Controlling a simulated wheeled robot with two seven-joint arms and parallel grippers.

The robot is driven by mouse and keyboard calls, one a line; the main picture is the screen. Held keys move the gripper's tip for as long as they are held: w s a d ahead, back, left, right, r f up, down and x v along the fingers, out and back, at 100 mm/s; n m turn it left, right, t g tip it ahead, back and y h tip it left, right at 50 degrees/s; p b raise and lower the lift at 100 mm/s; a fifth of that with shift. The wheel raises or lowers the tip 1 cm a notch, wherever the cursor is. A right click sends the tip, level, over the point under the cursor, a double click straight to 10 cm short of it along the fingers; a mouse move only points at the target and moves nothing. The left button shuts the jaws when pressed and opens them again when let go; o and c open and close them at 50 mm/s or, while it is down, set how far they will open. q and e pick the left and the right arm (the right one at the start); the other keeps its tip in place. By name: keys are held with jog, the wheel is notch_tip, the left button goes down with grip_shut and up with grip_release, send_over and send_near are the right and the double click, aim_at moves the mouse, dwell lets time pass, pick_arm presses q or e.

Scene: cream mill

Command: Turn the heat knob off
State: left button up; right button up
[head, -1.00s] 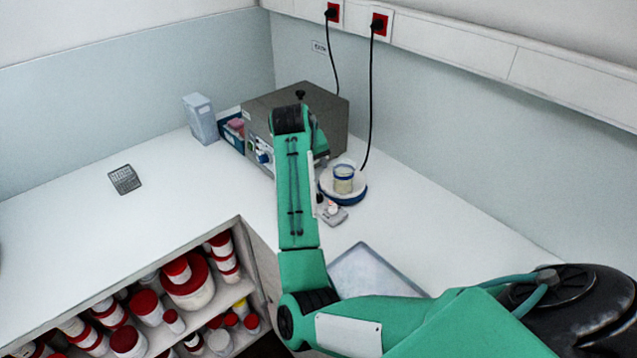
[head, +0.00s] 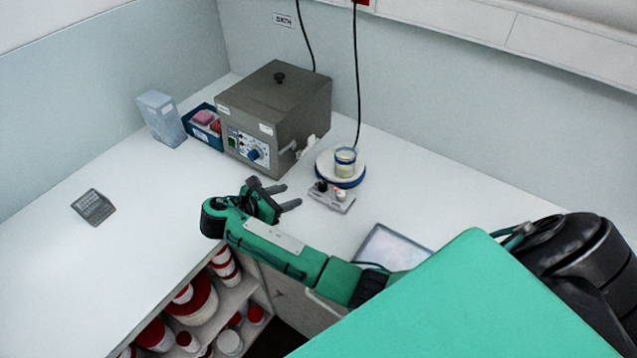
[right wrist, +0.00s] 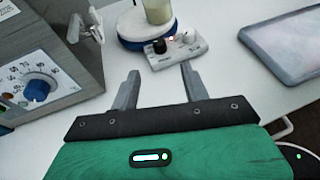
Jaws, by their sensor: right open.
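My right gripper (head: 292,196) is open and empty above the counter. It also shows in the right wrist view (right wrist: 160,72), its two fingers apart and pointing towards a small pale control box (right wrist: 177,51). The box (head: 331,200) sits in front of a round white-and-blue plate. It carries a black knob (right wrist: 159,46) and a whitish knob (right wrist: 189,38), with a small reddish light between them. Neither knob is touched. A grey heating box (head: 275,105) stands behind, with a blue dial knob (right wrist: 37,90) on its front panel. I cannot read which knob is labelled heat.
A glass beaker of pale yellow liquid (head: 345,161) stands on the round plate (head: 326,168). A flat grey tray (head: 392,246) lies to the right. A blue bin (head: 206,128), a pale box (head: 161,118) and a calculator (head: 93,207) are left. The counter's middle is clear.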

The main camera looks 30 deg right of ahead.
aim_at(321, 185)
jog(key=p+x, duration=0.2)
jog(key=x, duration=0.9)
jog(key=shift+p, duration=0.3)
jog(key=shift+x, duration=0.8)
jog(key=shift+c, duration=0.5)
